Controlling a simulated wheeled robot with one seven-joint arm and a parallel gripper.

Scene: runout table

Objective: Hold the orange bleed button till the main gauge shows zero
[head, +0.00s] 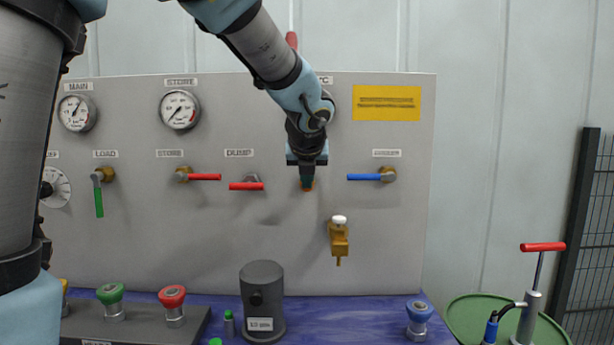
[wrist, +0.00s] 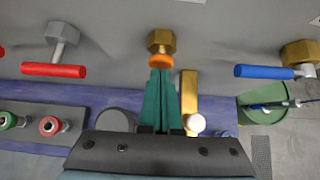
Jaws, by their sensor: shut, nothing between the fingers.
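The orange bleed button (wrist: 160,62) sits on a brass hex fitting (wrist: 161,40) on the grey panel. In the head view only a sliver of the orange button (head: 308,188) shows, at my fingertips. My gripper (wrist: 161,73) is shut with nothing between its fingers, and its tips are at the button's face. I cannot tell whether they touch or press it. In the head view my gripper (head: 307,181) points at the panel. The main gauge (head: 75,112) is at the panel's upper left. Its needle points up and right, off the lower-left end of the dial; the figures are too small to read.
The store gauge (head: 180,109) is right of the main one. A red dump lever (head: 246,186) and a blue lever (head: 365,177) flank my gripper. A brass valve with a white knob (head: 339,238) stands out below right. A dark cylinder (head: 262,300) stands on the blue bench.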

